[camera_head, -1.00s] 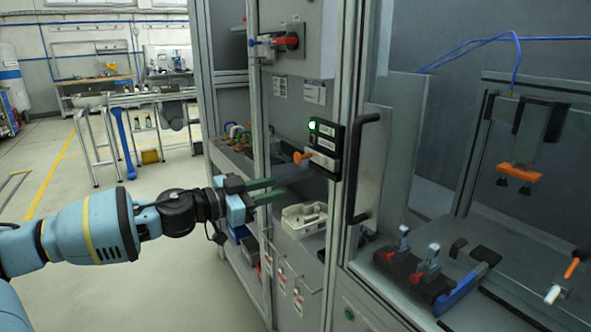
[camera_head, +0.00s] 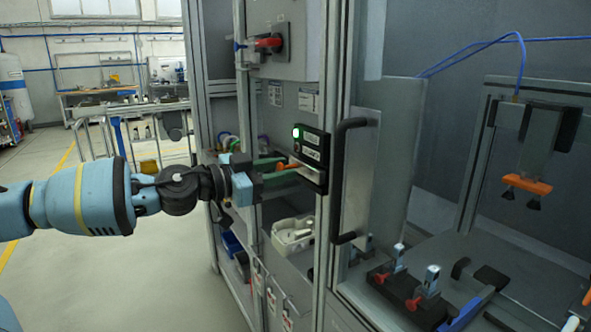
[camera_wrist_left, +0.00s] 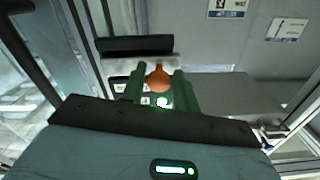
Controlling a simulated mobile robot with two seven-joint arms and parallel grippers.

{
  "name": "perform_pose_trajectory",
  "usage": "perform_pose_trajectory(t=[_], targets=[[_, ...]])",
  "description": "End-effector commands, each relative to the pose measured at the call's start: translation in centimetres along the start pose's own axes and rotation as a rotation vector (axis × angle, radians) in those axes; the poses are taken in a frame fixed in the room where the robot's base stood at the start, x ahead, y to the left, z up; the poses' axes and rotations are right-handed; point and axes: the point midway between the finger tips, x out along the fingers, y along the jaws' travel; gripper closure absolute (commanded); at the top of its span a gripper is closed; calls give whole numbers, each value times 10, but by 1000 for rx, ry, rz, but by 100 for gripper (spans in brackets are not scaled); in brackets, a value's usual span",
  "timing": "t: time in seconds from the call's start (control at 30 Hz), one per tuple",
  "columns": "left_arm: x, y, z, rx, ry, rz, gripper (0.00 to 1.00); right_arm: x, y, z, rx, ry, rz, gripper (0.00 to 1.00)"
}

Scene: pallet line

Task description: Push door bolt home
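The door bolt's orange knob (camera_head: 293,165) sticks out to the left of a black lock housing (camera_head: 314,145) with a lit green lamp, on the door post. My left gripper (camera_head: 280,168) is at the knob, its green fingers pointing right toward the housing and partly hiding it. In the left wrist view the orange knob (camera_wrist_left: 158,78) stands between the two green fingers (camera_wrist_left: 158,84), with a small gap on each side. The fingers are apart. I cannot tell whether either touches the knob. My right gripper is not in view.
A black door handle (camera_head: 348,180) stands upright right of the housing. A red switch (camera_head: 268,42) is above. A white bin (camera_head: 293,236) sits below the gripper inside the cabinet. A fixture with red clamps (camera_head: 412,290) is on the right bench.

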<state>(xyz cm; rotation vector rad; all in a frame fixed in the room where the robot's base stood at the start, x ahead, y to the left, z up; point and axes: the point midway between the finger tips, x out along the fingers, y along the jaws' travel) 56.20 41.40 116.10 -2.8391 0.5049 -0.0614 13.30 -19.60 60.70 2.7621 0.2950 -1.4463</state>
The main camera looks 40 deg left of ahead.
Motion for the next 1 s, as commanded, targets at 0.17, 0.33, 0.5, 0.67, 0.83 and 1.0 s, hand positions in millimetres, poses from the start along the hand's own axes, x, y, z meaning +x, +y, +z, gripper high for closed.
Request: perform_pose_trajectory(t=[0.17,0.33,0.5,0.67,0.83,1.0], targets=[[1,2,0,1,0,-2,70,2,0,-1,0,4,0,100],[1,2,-1,1,1,-3,70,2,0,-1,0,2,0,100],[1,2,-1,1,1,-3,80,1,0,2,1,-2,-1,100],[1,2,-1,0,0,-2,100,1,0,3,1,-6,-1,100],[1,2,-1,0,0,-2,100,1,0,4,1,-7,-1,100],[1,10,-3,-1,2,2,100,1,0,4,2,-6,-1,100]])
